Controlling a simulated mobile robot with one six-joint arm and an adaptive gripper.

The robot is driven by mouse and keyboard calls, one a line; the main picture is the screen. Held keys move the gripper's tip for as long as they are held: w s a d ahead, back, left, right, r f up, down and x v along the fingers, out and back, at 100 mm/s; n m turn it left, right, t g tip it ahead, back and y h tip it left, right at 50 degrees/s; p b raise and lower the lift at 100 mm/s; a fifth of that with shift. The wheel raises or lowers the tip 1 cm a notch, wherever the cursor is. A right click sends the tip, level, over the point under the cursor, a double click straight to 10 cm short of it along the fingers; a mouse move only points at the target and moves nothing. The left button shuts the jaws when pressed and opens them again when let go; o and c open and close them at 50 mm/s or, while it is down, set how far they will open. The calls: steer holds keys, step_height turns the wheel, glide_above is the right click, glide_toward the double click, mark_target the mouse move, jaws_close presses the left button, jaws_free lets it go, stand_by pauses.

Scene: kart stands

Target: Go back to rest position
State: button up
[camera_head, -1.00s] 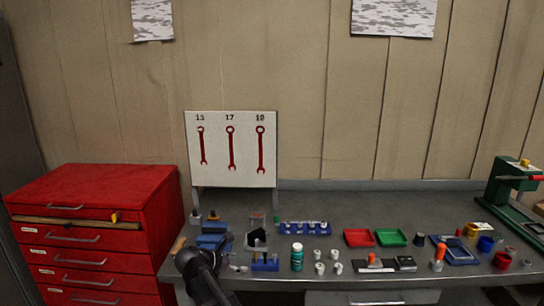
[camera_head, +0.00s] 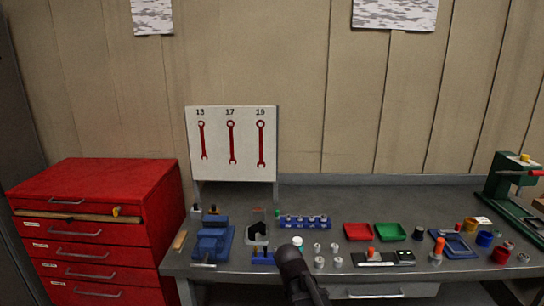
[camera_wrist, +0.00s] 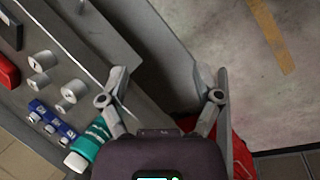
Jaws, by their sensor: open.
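My gripper (camera_wrist: 165,90) is open and empty in the wrist view. Its fingers spread over the front edge of the grey workbench (camera_wrist: 115,30), with floor beyond. In the head view my dark arm rises from the bottom centre to the bench's front edge and partly hides a teal bottle with a white cap (camera_head: 298,242). The bottle also shows beside my left finger in the wrist view (camera_wrist: 88,146). The gripper's fingers cannot be made out in the head view.
A blue vise (camera_head: 212,240) is at left, and red (camera_head: 358,231) and green (camera_head: 390,232) trays lie behind. A red drawer cabinet (camera_head: 95,230) stands left of the bench. Open floor (camera_wrist: 270,60) shows in front.

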steer(key=s+d+m+g+y, duration=0.1)
steer(key=s+d+m+y, duration=0.3)
steer(key=s+d+m, duration=0.2)
steer(key=shift+s+f+m, duration=0.4)
steer(key=shift+s+m, duration=0.75)
steer(key=shift+m, duration=0.45)
